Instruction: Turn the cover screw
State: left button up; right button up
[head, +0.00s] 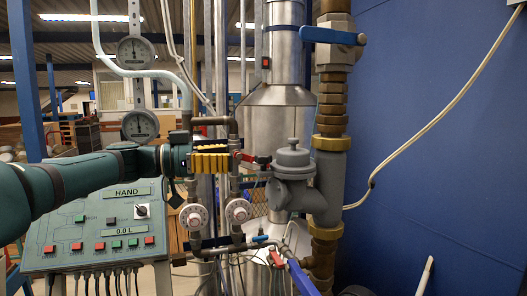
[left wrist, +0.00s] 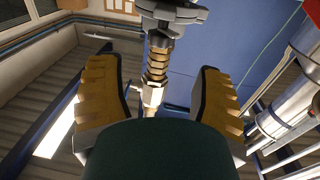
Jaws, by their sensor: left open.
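The grey cover screw (head: 293,154) is a round stepped cap on top of a short grey body (head: 297,192), joined to the vertical brass-fitted pipe. My left gripper (head: 228,161) is to the left of the cap at about its height, with a gap between them. In the left wrist view its two yellow-padded fingers (left wrist: 158,80) are wide apart with nothing gripped. A grey round part (left wrist: 172,12) shows beyond them at the top edge, cut off; I cannot tell if it is the cover screw. My right gripper is not in view.
The brass-fitted pipe (head: 331,103) carries a blue-handled valve (head: 332,36). Red-handled valves and white dials (head: 194,217) sit near my gripper. A green control panel (head: 100,226) is at the lower left. A blue wall (head: 440,120) with a white cable fills the right.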

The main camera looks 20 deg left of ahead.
aim_at(263, 155)
pick_arm(q)
jog(key=p+x, duration=0.1)
jog(key=x, duration=0.7)
jog(key=shift+d, duration=0.1)
grip_shut()
